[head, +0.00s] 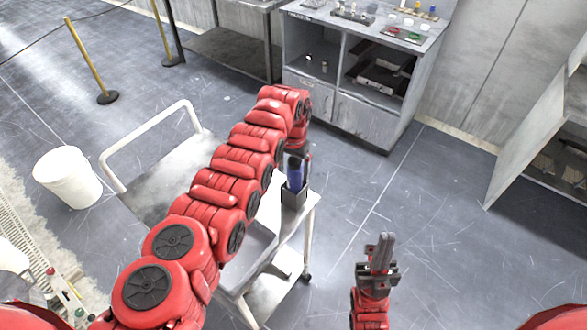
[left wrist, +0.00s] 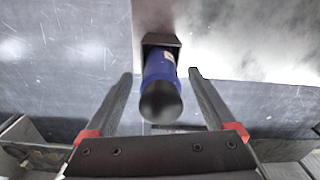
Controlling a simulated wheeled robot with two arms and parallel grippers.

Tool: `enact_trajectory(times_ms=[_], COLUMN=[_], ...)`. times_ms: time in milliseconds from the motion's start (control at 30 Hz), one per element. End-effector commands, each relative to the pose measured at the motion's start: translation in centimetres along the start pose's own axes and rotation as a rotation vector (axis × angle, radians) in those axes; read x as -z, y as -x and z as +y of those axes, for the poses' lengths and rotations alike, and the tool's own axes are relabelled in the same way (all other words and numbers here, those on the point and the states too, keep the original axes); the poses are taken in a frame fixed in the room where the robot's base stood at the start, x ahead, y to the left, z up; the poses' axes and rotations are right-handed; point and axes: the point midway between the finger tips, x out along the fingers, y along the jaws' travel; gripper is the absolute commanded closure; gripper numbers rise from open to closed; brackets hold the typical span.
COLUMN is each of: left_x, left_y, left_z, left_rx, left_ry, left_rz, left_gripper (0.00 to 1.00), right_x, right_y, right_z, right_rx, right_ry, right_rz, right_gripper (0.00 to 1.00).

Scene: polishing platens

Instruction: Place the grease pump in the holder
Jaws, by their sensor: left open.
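The grease pump (head: 295,172) is a blue cylinder with a dark rounded end. It stands in a dark square holder (head: 293,197) at the right edge of the cart; the pump (left wrist: 162,72) and the holder (left wrist: 160,40) also show in the left wrist view. My left gripper (left wrist: 161,76) is open, with one finger on each side of the pump and visible gaps. My left arm largely hides this gripper in the head view. My right gripper (head: 381,252) is over the floor right of the cart, its fingers close together and nothing seen between them.
The grey cart (head: 160,190) has a white handle rail. A white bucket (head: 68,177) stands at left. A cabinet (head: 362,118) with small parts on top is at the back. Yellow posts (head: 88,60) stand at far left. The floor right of the cart is clear.

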Motion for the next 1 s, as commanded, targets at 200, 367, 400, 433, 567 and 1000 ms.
enact_trajectory(times_ms=[200, 367, 400, 433, 567, 1000], left_x=[0.2, 0.2, 0.2, 0.2, 0.1, 0.0], left_y=[3.3, 7.3, 8.3, 9.0, 11.1, 12.8], left_z=[-0.2, -0.1, -0.1, -0.1, 0.0, 0.0], left_rx=[0.001, 0.003, 0.003, 0.003, 0.002, -0.001], left_ry=[0.002, 0.0, 0.0, 0.0, 0.0, 0.0], left_rz=[0.009, 0.01, 0.009, 0.009, 0.001, 0.0], left_gripper=[0.11, 0.11, 0.11, 0.11, 0.11, 0.11], right_x=[0.0, -0.3, -0.4, -0.4, -0.5, -0.6], right_y=[0.0, 1.9, 2.3, 2.5, 2.9, 3.2], right_z=[0.0, -0.1, -0.1, -0.1, -0.1, -0.2], right_rx=[0.0, 0.0, 0.0, 0.0, 0.0, 0.0], right_ry=[0.0, 0.0, 0.0, 0.0, 0.0, 0.0], right_rz=[0.0, 0.0, 0.0, 0.0, 0.0, 0.0], right_gripper=[1.0, 1.0, 1.0, 1.0, 1.0, 1.0])
